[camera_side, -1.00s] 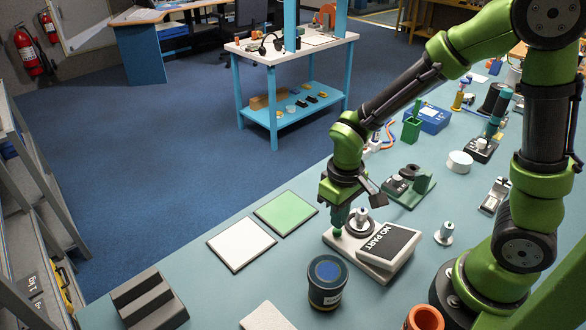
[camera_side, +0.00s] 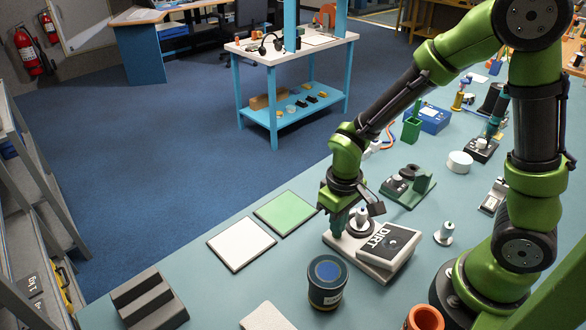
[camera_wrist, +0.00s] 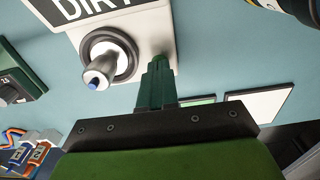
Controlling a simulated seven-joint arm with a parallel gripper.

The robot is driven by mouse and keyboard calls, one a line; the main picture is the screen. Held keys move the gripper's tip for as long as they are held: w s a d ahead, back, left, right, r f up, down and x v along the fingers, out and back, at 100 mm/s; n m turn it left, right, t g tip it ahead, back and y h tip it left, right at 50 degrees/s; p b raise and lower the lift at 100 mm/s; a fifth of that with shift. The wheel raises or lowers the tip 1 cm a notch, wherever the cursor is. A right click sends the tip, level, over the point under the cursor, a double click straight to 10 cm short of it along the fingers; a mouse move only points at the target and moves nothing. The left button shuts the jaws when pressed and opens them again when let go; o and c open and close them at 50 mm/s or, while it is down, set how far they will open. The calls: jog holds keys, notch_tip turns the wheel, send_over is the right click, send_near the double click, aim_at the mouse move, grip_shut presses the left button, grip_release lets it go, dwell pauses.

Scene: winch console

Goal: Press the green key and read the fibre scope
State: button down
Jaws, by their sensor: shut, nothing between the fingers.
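The fibre scope (camera_side: 366,262) is a white base with a tilted dark screen (camera_side: 392,246). The screen reads "DIRT", partly cut off in the wrist view (camera_wrist: 90,8). A grey connector with a blue tip (camera_wrist: 98,76) sits in the scope's black ring port; it also shows in the side view (camera_side: 361,215). My gripper (camera_side: 338,230) is shut and empty, pointing down at the scope base's left end. In the wrist view its dark green fingers (camera_wrist: 160,66) reach the base's edge beside the port. The green key is not visible; the fingertips hide that spot.
A white mat (camera_side: 241,244) and a green mat (camera_side: 285,213) lie left of the scope. A dark canister with a blue top (camera_side: 327,282) stands in front. A small loose connector (camera_side: 444,234) stands to the right. A green fixture (camera_side: 410,190) is behind.

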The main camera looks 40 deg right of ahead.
jog(key=shift+r, duration=3)
